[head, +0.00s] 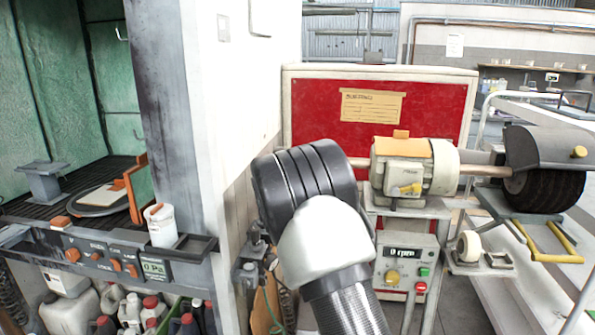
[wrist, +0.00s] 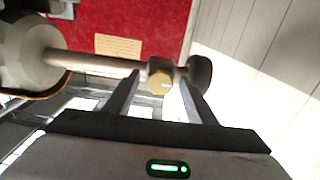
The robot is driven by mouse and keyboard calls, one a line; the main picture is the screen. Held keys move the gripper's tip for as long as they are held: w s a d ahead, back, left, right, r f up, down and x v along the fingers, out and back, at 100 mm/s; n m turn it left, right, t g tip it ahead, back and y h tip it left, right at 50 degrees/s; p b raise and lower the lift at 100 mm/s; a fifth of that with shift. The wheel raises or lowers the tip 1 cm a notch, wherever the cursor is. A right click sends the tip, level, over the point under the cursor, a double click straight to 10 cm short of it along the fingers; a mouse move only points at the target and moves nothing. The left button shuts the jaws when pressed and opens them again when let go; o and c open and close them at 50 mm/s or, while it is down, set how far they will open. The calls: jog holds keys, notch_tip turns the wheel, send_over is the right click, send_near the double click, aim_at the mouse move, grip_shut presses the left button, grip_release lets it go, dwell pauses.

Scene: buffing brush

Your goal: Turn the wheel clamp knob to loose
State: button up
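The wheel clamp knob appears to be the brass-coloured piece (wrist: 160,82) on the end of the shaft (wrist: 95,62) in the wrist view; it bears a small pale mark. My gripper (wrist: 158,75) is open, with one finger on each side of this piece. Narrow gaps seem to show beside it; I cannot tell whether either finger touches. A dark rounded part (wrist: 201,72) shows just right of the brass piece. In the head view my arm hides the gripper and the left shaft end. The cream buffing motor (head: 408,172) stands on its pedestal right of my arm.
A dark brush wheel (head: 545,190) sits under a grey guard on the motor's right. A control box (head: 405,268) showing "0 rpm" is below the motor. A red panel (head: 300,110) stands behind. A cabinet with a front shelf and bottles is at left; a white cart rail is at right.

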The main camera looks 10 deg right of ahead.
jog(key=v, duration=1.7)
jog(key=shift+s, duration=0.2)
